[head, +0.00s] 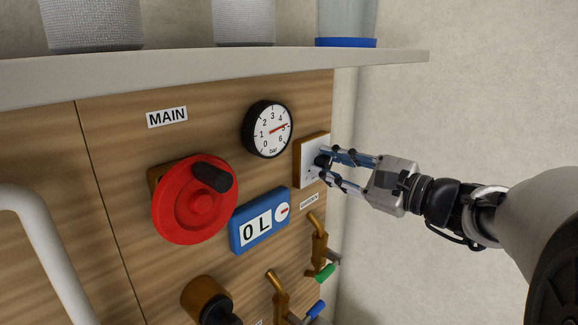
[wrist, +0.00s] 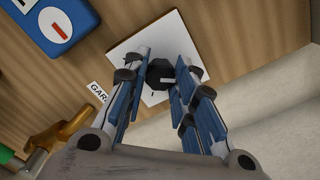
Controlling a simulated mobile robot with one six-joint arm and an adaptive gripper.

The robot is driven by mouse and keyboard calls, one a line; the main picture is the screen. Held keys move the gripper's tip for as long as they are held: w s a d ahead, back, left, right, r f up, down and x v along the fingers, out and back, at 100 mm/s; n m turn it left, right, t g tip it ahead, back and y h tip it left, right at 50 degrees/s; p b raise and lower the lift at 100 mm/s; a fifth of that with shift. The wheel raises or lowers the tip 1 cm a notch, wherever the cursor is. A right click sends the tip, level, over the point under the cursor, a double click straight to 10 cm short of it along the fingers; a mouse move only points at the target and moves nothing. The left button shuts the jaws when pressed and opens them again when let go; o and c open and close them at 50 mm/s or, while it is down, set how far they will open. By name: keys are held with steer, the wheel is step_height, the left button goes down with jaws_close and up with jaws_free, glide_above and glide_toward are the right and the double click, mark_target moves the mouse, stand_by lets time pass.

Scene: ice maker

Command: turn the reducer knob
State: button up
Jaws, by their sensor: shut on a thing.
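The reducer knob is a small dark knob on a white square plate (head: 309,160) at the right end of the wooden panel. In the wrist view the knob (wrist: 160,73) shows as a dark, many-sided shape with a pale mark, on the white plate (wrist: 130,48). My gripper (head: 324,167) reaches in from the right and is shut on the knob, with one finger on each side; the fingers also show in the wrist view (wrist: 158,85). In the head view the fingers hide part of the knob.
A red wheel (head: 193,212) marked MAIN, a round gauge (head: 267,129) and a blue counter (head: 259,221) sit left of the knob. Brass taps (head: 318,246) are below. A shelf (head: 230,62) juts out above. A bare wall (head: 470,110) lies to the right.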

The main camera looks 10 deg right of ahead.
steer(key=shift+n+b, duration=1.1)
steer(key=shift+b, duration=0.7)
steer(key=shift+n, duration=0.6)
steer(key=n, duration=0.3)
steer(key=shift+n, duration=0.4)
steer(key=n, duration=0.3)
